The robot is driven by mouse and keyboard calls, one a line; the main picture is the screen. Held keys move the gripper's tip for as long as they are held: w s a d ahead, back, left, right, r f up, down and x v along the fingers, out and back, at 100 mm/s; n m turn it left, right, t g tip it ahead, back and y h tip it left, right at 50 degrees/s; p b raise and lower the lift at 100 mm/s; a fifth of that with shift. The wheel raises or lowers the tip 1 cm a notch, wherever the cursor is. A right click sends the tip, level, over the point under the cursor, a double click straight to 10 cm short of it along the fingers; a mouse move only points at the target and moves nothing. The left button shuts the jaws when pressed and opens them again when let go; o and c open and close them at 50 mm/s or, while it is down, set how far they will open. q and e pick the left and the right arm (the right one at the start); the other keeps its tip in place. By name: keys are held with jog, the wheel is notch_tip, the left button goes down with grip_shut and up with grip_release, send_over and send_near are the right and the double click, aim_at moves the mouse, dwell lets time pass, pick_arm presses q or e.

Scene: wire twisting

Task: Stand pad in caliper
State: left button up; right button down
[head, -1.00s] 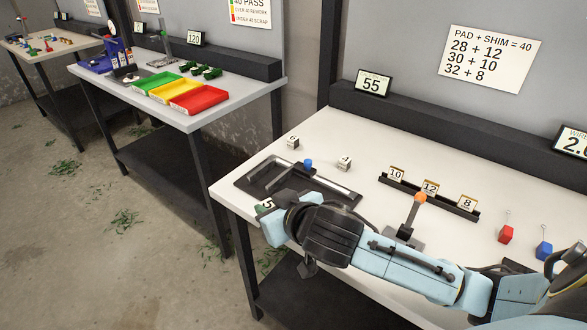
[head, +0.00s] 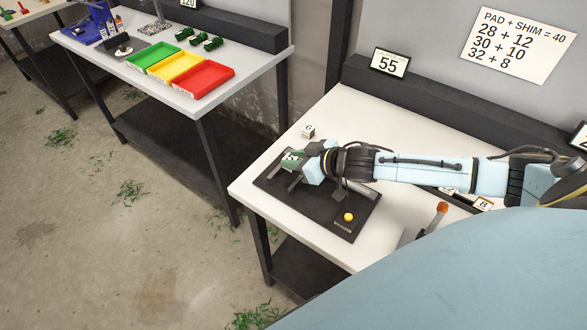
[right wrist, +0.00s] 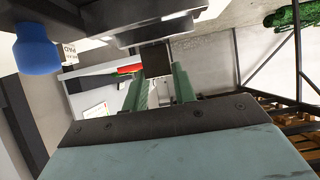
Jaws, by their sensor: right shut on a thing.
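The caliper (head: 318,210) is a black plate with raised rails, lying at the left end of the near table. My right gripper (head: 296,157) is over its far left part, its green fingers shut on a small pad with a white numbered face (head: 289,157), which looks like a 5. In the right wrist view the fingers (right wrist: 160,85) close on the pad's dark side (right wrist: 155,60). A blue knob (right wrist: 38,50) shows at the upper left there. I cannot tell whether the pad touches the caliper. My arm hides part of the plate. My left gripper is out of view.
A yellow dot (head: 348,217) is on the caliper's near right end. A cube marked 6 (head: 308,131) stands behind the gripper. A rack of shims, partly covered by my arm, holds one marked 8 (head: 484,204). An orange-tipped lever (head: 441,208) stands nearer.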

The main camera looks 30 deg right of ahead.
notch_tip(320, 180, down, 3)
jog(key=shift+w+f, duration=0.1)
jog(key=shift+f, duration=0.5)
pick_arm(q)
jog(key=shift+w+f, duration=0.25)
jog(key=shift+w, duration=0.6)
pick_arm(e)
jog(key=shift+f, duration=0.1)
jog(key=c, duration=1.1)
grip_release()
jog(key=shift+f+b, duration=0.1)
jog(key=shift+b, duration=0.2)
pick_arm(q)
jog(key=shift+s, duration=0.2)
